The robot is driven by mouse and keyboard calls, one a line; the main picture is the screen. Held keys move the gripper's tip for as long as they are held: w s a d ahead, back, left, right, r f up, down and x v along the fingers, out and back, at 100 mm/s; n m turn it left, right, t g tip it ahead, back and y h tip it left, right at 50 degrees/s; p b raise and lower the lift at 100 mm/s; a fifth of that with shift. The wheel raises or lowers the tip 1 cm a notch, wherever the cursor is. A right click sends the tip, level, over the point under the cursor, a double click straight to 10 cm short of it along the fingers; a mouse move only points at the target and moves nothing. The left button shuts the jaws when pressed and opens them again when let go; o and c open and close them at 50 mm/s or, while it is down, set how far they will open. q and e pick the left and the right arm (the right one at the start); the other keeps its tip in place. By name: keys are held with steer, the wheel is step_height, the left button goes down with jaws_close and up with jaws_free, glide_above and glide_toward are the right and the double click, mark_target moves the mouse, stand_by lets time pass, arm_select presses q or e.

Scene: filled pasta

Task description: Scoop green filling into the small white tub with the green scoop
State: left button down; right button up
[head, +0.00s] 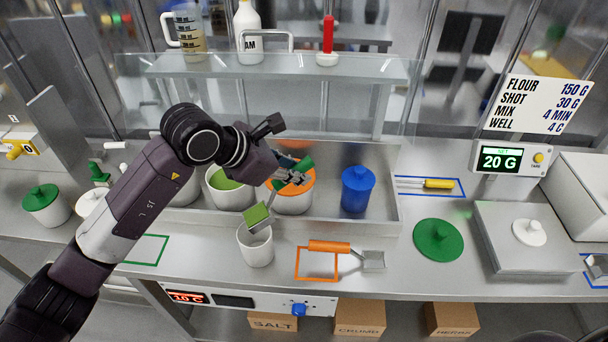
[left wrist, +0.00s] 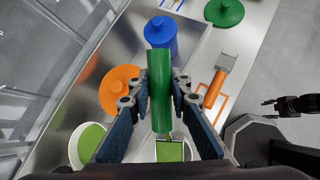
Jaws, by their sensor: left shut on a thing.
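My left gripper (head: 290,178) is shut on the handle of the green scoop (left wrist: 160,92). The scoop's metal head (head: 268,226) is tilted over the mouth of the small white tub (head: 256,250) and has green filling (head: 257,214) on it. Whether filling lies in the tub is hidden by the scoop head. A larger white container (head: 222,196) with green filling inside stands in the steel tray, just behind and left. My right gripper (left wrist: 270,109) shows at the right of the left wrist view, empty, its fingers apart.
The steel tray (head: 390,208) also holds an orange-lidded container (head: 295,202) and a blue-lidded one (head: 357,190). An orange-handled scoop (head: 330,246) lies in front. A green lid (head: 438,240) lies right of it. The display (head: 500,160) reads 20 G.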

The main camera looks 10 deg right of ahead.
mark_target(274, 181)
arm_select(q)
steer(key=shift+s+a+r+t+h+b, duration=0.15)
steer(key=shift+a+r+h+b, duration=0.15)
steer(key=shift+a+h+b, duration=0.15)
steer(key=shift+s+a+r+t+h+b, duration=0.15)
steer(key=shift+a+r+h+b, duration=0.15)
steer(key=shift+a, duration=0.25)
steer(key=shift+w+a+r+h+b, duration=0.1)
steer(key=shift+a+r+h+b, duration=0.1)
steer(key=shift+a+h+b, duration=0.1)
steer(key=a+b, duration=0.1)
steer(key=a+r+h+b, duration=0.1)
steer(key=b, duration=0.1)
steer(key=shift+s+n+t+h, duration=0.2)
steer(key=shift+n+t+h, duration=0.05)
steer(key=shift+n+t, duration=0.05)
steer(key=a+h+b, duration=0.1)
steer(key=b, duration=0.2)
steer(key=a+r+h+b, duration=0.1)
steer(key=a+b, duration=0.1)
steer(key=b, duration=0.1)
steer(key=s+a+r+t+h+b, duration=0.1)
steer(key=a+b, duration=0.1)
steer(key=b, duration=0.2)
arm_select(e)
step_height(274, 181, down, 16)
steer(key=s, duration=0.2)
steer(key=shift+s+r, duration=0.15)
arm_select(q)
steer(key=shift+h, duration=0.3)
